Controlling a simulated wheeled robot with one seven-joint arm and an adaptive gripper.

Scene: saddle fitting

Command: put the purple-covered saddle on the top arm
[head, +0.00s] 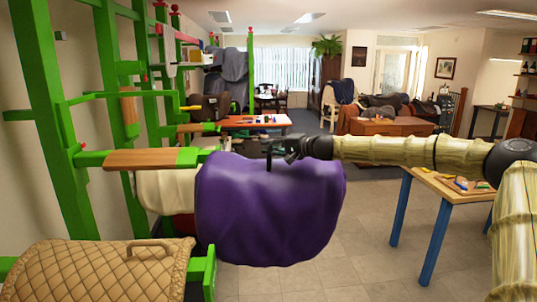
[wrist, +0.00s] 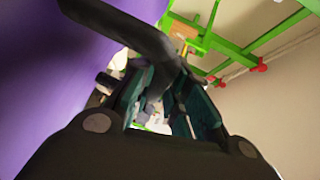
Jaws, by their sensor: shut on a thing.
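The purple-covered saddle (head: 265,215) hangs in the middle of the head view, its cover draped over most of it. My gripper (head: 284,150) is at its top, shut on a dark upright handle there. In the wrist view the purple cover (wrist: 45,80) fills the left side and a dark bar (wrist: 115,25) runs to the fingers (wrist: 165,95). A green arm with a bare wooden top (head: 150,159) reaches from the rack toward the saddle's upper left. Their gap in depth is unclear. A higher green arm (head: 100,95) stands above it.
A tan quilted saddle (head: 105,272) sits on a lower arm at front left. A cream shape (head: 166,190) shows behind the purple cover, partly hidden. Green rack posts (head: 50,110) line the left wall. A blue-legged table (head: 435,215) stands right; floor lies clear between.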

